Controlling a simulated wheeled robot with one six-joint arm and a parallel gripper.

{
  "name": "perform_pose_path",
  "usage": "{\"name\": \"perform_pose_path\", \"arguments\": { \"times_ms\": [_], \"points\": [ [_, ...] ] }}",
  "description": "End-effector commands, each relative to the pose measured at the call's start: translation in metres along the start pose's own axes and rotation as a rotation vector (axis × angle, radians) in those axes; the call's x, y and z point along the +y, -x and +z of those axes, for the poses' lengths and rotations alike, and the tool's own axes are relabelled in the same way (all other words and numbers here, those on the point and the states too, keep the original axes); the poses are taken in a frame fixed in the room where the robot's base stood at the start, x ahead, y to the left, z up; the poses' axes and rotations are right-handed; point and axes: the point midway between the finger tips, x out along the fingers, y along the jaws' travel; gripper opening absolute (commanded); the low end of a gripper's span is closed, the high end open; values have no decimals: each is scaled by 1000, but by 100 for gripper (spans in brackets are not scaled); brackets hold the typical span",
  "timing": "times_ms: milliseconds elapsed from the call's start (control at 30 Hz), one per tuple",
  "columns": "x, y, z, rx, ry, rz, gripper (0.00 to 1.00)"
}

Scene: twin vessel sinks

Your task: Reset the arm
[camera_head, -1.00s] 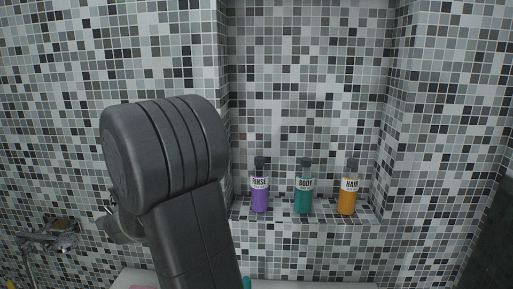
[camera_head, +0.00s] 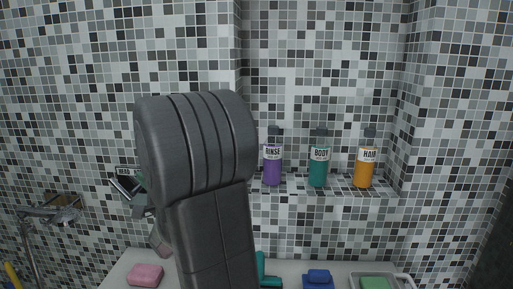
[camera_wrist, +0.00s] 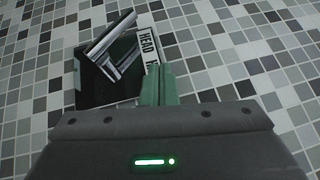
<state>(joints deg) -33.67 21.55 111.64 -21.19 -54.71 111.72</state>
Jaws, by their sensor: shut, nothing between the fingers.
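My dark grey arm fills the left middle of the head view, and its bulky joint hides part of the wall behind it. In the wrist view my gripper (camera_wrist: 158,85) shows as green fingers held together, with nothing seen between them. Just beyond the fingers is a chrome lever (camera_wrist: 112,45) on a dark plate, beside a white label reading "HEAD" and a partly hidden second word. I cannot tell whether the fingers touch the plate or label. A chrome fitting (camera_head: 125,186) also shows left of my arm in the head view.
Purple (camera_head: 272,166), teal (camera_head: 318,168) and orange (camera_head: 365,167) bottles stand on the niche ledge. Below are a pink block (camera_head: 146,275), a blue block (camera_head: 318,279) and a green block in a tray (camera_head: 405,282). A chrome tap-like fitting (camera_head: 50,212) is at far left.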

Motion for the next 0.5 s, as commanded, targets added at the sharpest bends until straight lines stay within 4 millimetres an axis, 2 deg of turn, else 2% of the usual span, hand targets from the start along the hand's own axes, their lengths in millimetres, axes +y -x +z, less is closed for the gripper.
{"name": "perform_pose_path", "arguments": {
  "times_ms": [33,100,500],
  "points": [
    [8,4,-4,2,-17,-24,0],
    [9,9,-7,1,-41,-59,0],
    [9,22,-13,1,-105,-156,0]
  ]
}}
